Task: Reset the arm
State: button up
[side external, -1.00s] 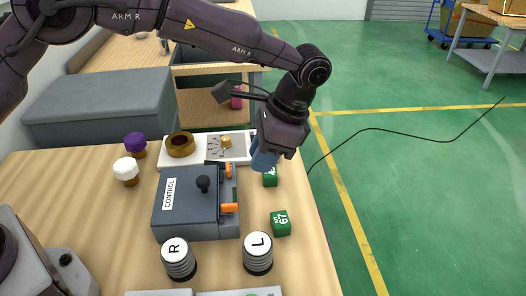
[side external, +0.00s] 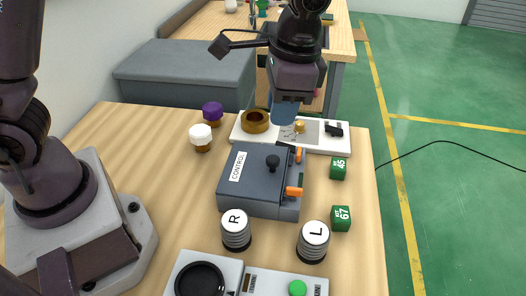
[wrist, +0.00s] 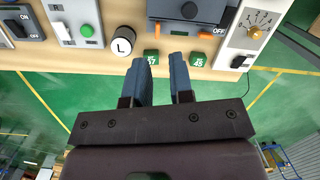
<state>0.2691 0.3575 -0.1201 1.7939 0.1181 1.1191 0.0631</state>
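My gripper (side external: 284,112) hangs pointing down at the back of the table, in front of or over the white panel (side external: 341,149). Its height above the panel is hard to tell. In the wrist view its two blue fingers (wrist: 162,80) stand apart with an empty gap between them. Nothing is held. The grey control box (side external: 250,192) with a black knob and orange levers sits nearer the camera.
Striped cylinders R (side external: 236,230) and L (side external: 313,242) stand in front of the box. White-capped (side external: 201,137) and purple-capped (side external: 213,113) pieces and a brass ring (side external: 256,121) stand left of my gripper. Switch panels line the front. The right table edge is clear.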

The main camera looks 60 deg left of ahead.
jog(key=s+a+r+n+t, duration=0.3)
jog(key=s+a+r, duration=0.2)
jog(key=s, duration=0.3)
jog(key=s+a+r+n+t+h, duration=0.1)
jog(key=s+a+r+n+t, duration=0.1)
jog(key=s+a+r, duration=0.3)
jog(key=s+a+t, duration=0.1)
jog(key=s+a, duration=0.1)
jog(key=shift+s+a+n+t, duration=0.2)
jog(key=shift+s+n+t, duration=0.1)
jog(key=shift+s+n, duration=0.1)
jog(key=shift+o, duration=0.4)
